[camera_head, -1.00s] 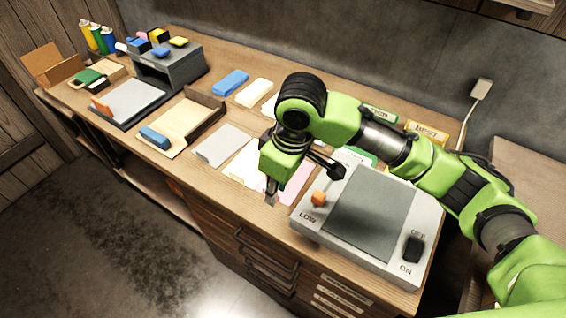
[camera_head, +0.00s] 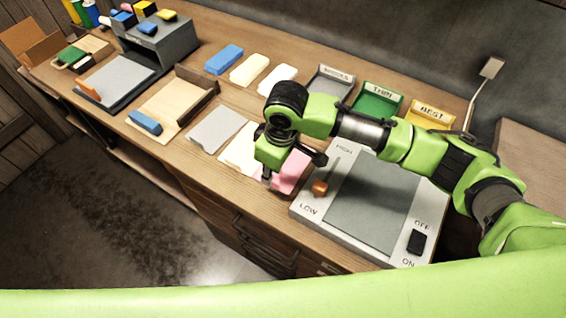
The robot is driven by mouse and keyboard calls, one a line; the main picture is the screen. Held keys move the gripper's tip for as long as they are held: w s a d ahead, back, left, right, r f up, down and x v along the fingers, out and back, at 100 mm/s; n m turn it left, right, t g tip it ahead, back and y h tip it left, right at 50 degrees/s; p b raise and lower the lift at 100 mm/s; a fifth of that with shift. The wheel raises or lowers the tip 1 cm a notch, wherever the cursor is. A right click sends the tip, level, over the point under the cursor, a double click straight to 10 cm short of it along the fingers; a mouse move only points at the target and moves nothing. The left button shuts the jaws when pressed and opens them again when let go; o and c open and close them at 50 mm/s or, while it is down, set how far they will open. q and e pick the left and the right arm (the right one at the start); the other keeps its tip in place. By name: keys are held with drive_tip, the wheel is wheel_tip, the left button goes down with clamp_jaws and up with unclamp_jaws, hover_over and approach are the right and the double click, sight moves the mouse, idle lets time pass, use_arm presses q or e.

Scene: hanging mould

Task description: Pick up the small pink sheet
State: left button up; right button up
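The small pink sheet (camera_head: 291,171) lies near the front edge of the workbench, between a cream sheet and the grey hot plate. My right gripper (camera_head: 266,181) is over its left part, pointing down, and hides some of it. Pink shows on both sides of the gripper. The fingertips are small and partly hidden by the wrist, so I cannot tell whether they are open or shut, or touching the sheet. My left gripper is not in view; a green link of mine crosses the bottom.
Left of the pink sheet lie a cream sheet (camera_head: 239,153) and a grey sheet (camera_head: 214,129). The grey hot plate (camera_head: 340,250) with an orange slider (camera_head: 320,188) stands close on the right. Labelled trays, such as the green one (camera_head: 376,101), and coloured blocks (camera_head: 223,59) stand behind.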

drive_tip(key=f, duration=0.3)
drive_tip(key=shift+w+a+f+p, duration=0.2)
drive_tip(key=shift+w+f+p, duration=0.05)
drive_tip(key=shift+f+p, duration=0.05)
drive_tip(key=shift+f, duration=0.25)
clamp_jaws()
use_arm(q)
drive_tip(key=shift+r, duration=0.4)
use_arm(e)
drive_tip(key=shift+r, duration=0.1)
